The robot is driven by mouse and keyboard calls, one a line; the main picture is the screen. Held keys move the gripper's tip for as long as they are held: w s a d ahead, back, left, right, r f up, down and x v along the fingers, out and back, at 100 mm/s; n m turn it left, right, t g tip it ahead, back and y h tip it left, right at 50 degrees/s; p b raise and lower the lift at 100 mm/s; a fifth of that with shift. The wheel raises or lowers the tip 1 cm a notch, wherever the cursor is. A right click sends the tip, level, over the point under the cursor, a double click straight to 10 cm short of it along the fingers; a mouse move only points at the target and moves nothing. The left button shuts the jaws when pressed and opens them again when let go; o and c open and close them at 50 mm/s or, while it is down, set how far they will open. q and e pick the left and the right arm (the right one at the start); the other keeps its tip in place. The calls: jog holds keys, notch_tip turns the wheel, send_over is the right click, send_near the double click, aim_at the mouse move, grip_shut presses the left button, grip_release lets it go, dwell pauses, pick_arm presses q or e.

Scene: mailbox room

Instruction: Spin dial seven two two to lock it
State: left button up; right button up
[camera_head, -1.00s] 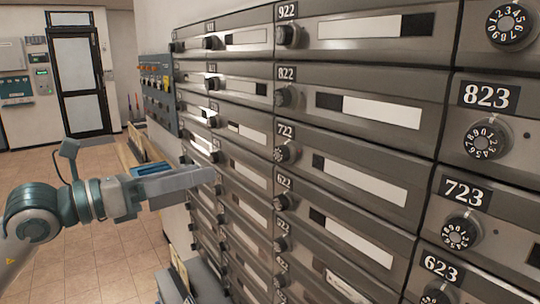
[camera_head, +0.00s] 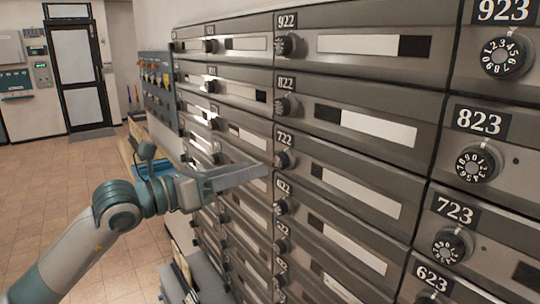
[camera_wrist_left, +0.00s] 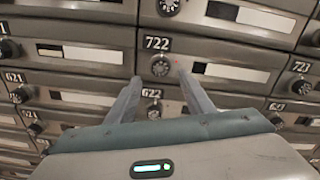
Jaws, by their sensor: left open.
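The dial of box 722 (camera_head: 284,160) is a round dark knob under the 722 label (camera_head: 284,139) in the head view. In the left wrist view the same dial (camera_wrist_left: 160,66) sits just beyond the fingertips, under its 722 plate (camera_wrist_left: 157,43). My left gripper (camera_head: 262,172) reaches in from the left, its tips close to the dial and slightly left of it. In the left wrist view the gripper (camera_wrist_left: 160,83) is open, with one finger on each side below the dial and nothing between them. Whether the tips touch the panel cannot be told. My right gripper is not in view.
Neighbouring dials sit close by: the 822 dial (camera_head: 286,106) above, the 622 dial (camera_head: 282,207) below and the 723 dial (camera_head: 452,246) to the right. A grey bin with papers (camera_head: 190,280) stands low beside the boxes. Open tiled floor lies left.

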aim_at(277, 162)
pick_arm(q)
jog(key=p+x, duration=0.2)
jog(key=x, duration=0.3)
jog(key=shift+w+d+r, duration=0.1)
jog(key=shift+w+d, duration=0.05)
jog(key=shift+d, duration=0.05)
jog(key=shift+w+d, duration=0.4)
jog(key=shift+d, duration=0.15)
jog(key=c, duration=1)
